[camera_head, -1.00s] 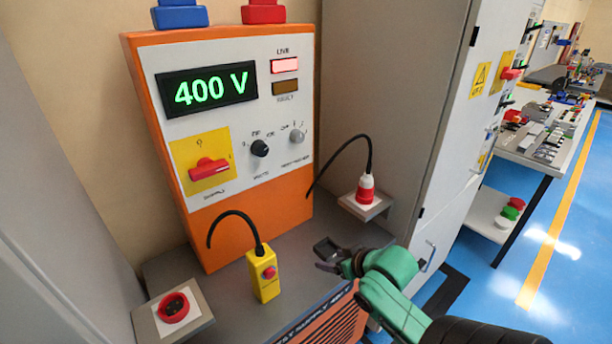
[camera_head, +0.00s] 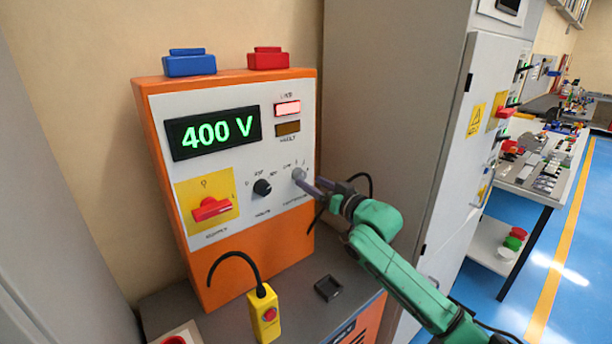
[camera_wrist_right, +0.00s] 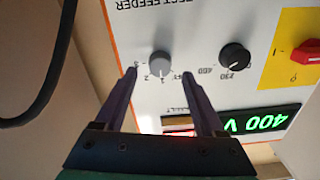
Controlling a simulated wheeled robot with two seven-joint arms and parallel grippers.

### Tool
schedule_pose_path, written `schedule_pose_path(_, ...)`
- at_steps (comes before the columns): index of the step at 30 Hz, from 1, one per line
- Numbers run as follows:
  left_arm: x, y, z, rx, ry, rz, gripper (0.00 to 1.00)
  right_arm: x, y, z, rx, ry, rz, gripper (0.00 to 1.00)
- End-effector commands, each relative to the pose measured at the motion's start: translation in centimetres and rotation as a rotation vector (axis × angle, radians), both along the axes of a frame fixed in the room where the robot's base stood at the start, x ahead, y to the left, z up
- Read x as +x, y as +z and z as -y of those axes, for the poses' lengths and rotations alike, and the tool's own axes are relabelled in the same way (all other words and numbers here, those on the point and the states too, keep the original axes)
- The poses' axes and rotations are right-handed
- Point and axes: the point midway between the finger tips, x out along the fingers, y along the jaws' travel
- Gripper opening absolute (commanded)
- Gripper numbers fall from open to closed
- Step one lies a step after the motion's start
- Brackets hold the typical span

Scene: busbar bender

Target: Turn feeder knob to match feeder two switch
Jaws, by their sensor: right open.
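The grey feeder knob (camera_head: 298,174) is on the right of the white panel, below the indicator lamps. In the right wrist view the grey knob (camera_wrist_right: 160,64) lies ahead of and between the two fingers, seen upside down, with small numbers around it. My right gripper (camera_head: 312,184) is at the panel by the knob; its fingers are open (camera_wrist_right: 158,76), one on each side, and I cannot tell whether they touch it. No feeder two switch can be made out for certain. My left gripper is not in view.
The black knob (camera_head: 262,187) and red switch (camera_head: 211,208) sit left of the grey knob. The display (camera_head: 213,131) reads 400 V. A yellow pendant (camera_head: 264,313) and a small dark block (camera_head: 328,288) are on the bench. A grey cabinet (camera_head: 395,110) stands close on the right.

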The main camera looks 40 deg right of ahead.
Motion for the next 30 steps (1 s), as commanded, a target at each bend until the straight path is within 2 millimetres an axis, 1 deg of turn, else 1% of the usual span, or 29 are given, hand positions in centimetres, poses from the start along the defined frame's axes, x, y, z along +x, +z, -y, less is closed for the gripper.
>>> schedule_pose_path(1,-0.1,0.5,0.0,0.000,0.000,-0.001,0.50,1.0,0.5,0.0,-0.003,-0.001,0.004,0.72)
schedule_pose_path(3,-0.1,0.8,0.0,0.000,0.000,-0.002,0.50,2.1,0.4,0.1,-0.001,-0.002,0.003,0.72)
schedule_pose_path(6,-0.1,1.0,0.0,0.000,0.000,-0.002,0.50,3.0,0.3,0.1,-0.001,0.000,0.002,0.72)
schedule_pose_path(9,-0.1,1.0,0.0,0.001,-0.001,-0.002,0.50,3.4,0.1,0.0,-0.002,0.001,0.001,0.72)
schedule_pose_path(15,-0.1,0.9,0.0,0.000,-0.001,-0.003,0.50,3.4,0.0,0.0,-0.002,0.000,0.000,0.72)
schedule_pose_path(17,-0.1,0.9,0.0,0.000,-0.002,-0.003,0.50,3.4,0.0,0.0,-0.002,0.000,0.000,0.49)
schedule_pose_path(18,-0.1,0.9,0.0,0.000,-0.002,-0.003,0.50,3.4,0.0,0.0,-0.002,0.000,0.000,0.34)
schedule_pose_path(21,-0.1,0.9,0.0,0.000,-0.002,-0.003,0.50,3.4,0.0,0.0,-0.002,0.000,0.000,0.00)
schedule_pose_path(30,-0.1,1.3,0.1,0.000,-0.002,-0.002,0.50,3.4,0.1,0.0,0.022,0.000,0.000,0.00)
